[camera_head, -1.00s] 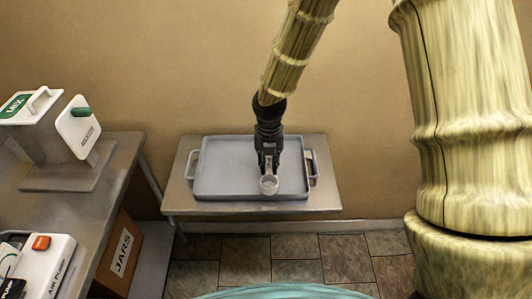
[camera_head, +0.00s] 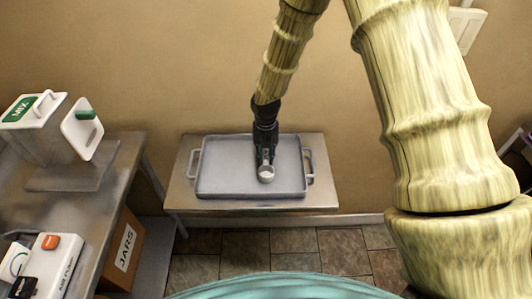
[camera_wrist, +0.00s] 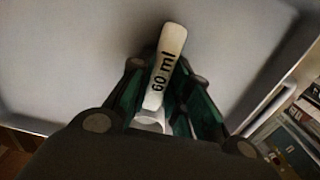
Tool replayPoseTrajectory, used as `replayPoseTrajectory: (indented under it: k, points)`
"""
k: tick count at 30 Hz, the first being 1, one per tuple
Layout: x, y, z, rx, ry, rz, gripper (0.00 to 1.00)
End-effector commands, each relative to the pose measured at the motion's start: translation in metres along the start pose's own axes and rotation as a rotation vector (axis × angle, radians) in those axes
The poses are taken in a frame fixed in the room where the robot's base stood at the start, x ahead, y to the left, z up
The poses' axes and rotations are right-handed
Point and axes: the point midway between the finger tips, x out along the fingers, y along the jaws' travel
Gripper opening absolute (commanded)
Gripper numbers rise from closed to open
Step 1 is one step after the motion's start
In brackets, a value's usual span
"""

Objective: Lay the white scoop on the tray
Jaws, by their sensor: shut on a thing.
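The white scoop (camera_head: 266,173) shows as a small round cup at my gripper's tip in the head view. In the wrist view its white handle (camera_wrist: 168,58), marked "60 ml", stands between the two fingers. My gripper (camera_head: 265,158) is shut on the scoop and points down over the grey tray (camera_head: 220,178). The tray is a shallow rectangle with a handle at each end, lying on a small table. In the wrist view the tray's floor (camera_wrist: 80,60) fills the background. I cannot tell whether the scoop touches the tray.
The small metal table (camera_head: 322,190) stands against the wall. To the left, a bench (camera_head: 75,215) holds a white machine marked "MIX" (camera_head: 30,112) and an air pump (camera_head: 45,265). A "JARS" box (camera_head: 124,248) sits below. The tray's left half is bare.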

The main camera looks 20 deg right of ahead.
Motion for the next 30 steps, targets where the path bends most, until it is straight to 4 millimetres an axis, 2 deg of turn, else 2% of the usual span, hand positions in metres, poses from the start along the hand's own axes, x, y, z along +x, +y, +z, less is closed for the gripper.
replayPoseTrajectory:
  k: [11, 12, 15, 24, 30]
  points:
    - [0.004, 0.000, 0.000, 0.001, 0.000, 0.000, 0.01]
    - [0.003, 0.000, 0.000, 0.001, 0.000, 0.000, 0.24]
    - [0.003, 0.000, 0.000, 0.001, 0.000, 0.000, 0.41]
    - [0.002, 0.000, 0.000, 0.001, 0.000, 0.000, 0.41]
    - [-0.007, 0.000, 0.000, 0.001, 0.000, 0.001, 0.41]
